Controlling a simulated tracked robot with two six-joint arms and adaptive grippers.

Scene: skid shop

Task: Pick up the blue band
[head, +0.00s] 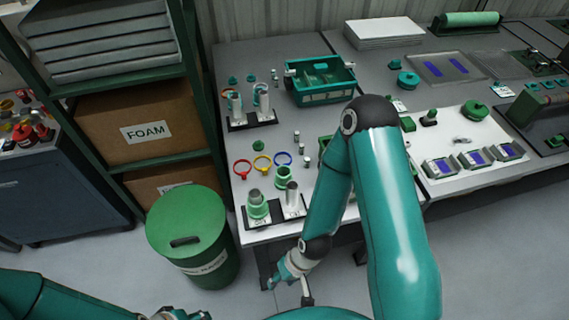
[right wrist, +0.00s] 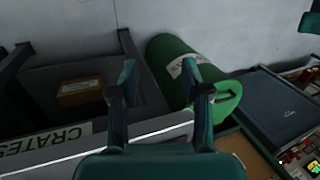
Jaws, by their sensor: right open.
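The blue band (head: 283,158) is a small ring on the white work surface in the head view, at the right end of a row with a yellow band (head: 262,163) and a red band (head: 243,169). My right gripper (head: 288,287) is in front of the table's near edge, well short of the bands. In the right wrist view its two fingers (right wrist: 160,80) are apart with nothing between them; no band shows there. My left gripper (head: 186,315) is only partly in view at the bottom edge, and its jaws cannot be made out.
A green lidded barrel (head: 188,225) stands left of the table. Near the bands are a black-based holder with green and grey posts (head: 258,207) and another holder (head: 250,118) behind. A green crate (head: 320,80) stands at the back. Part of the table is hidden by my right arm.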

